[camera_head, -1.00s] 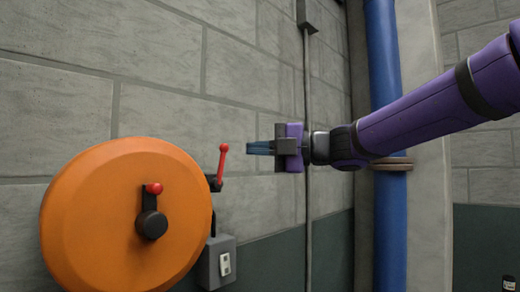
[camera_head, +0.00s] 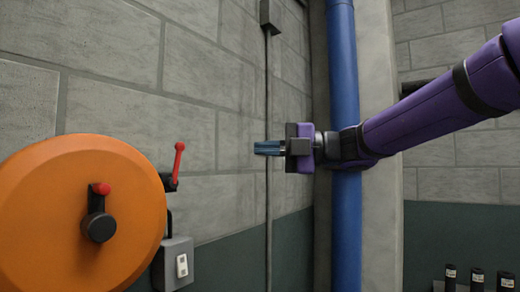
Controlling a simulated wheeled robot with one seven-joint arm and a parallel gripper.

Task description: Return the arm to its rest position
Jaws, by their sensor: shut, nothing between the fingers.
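My gripper (camera_head: 258,148) is at the middle of the view, at the end of my purple arm, which reaches in from the right edge. Its fingers point left and are together, with nothing between them. It is in front of the grey block wall and the thin conduit, apart from everything I can see. The orange round disc (camera_head: 65,225) with a black, red-tipped handle (camera_head: 99,215) is at the lower left. A red lever (camera_head: 178,161) stands nearly upright to the right of the disc.
A grey switch box (camera_head: 175,265) is on the wall below the red lever. A blue vertical pipe (camera_head: 344,90) stands behind my wrist. Several black cylinders (camera_head: 477,280) stand at the lower right. The space between the lever and my gripper is clear.

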